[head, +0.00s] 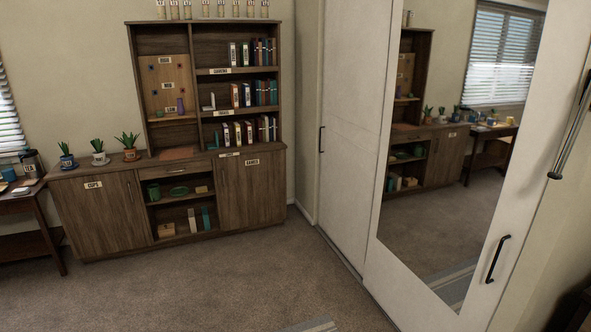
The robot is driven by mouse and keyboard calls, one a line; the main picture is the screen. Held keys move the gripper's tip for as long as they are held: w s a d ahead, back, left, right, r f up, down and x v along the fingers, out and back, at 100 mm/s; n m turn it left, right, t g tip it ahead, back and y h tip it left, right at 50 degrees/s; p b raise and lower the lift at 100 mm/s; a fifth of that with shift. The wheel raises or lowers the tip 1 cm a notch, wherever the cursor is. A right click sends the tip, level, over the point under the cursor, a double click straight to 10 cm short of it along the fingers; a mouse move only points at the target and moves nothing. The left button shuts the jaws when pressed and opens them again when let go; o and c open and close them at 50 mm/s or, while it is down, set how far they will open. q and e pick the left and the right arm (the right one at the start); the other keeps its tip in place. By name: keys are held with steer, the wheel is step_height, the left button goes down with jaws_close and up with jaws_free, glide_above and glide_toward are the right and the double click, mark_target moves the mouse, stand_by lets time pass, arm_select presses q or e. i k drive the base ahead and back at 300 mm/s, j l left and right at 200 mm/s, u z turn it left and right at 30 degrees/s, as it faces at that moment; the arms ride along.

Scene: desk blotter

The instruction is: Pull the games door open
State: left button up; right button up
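The games door (252,195) is the brown wooden lower right door of a tall cabinet against the back wall. It looks shut, flush with the cabinet front. A small white label (252,162) sits near its top and seems to read GAMES. I cannot clearly make out a handle on this door. Neither my left nor my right gripper is in view.
The cups door (97,215) is at the cabinet's lower left, beside open shelves (181,216). Potted plants (128,144) stand on the cabinet top. White sliding doors (345,120) and a mirror (450,150) flank the right. Carpet (215,290) before the cabinet is clear.

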mark_target(252, 187)
steer(key=i, duration=1)
steer(key=i+u, duration=0.1)
steer(key=i, duration=0.9)
steer(key=i+l, duration=0.15)
steer(key=i, duration=0.85)
steer(key=i+l, duration=0.15)
steer(key=i, duration=0.9)
steer(key=i+u, duration=0.35)
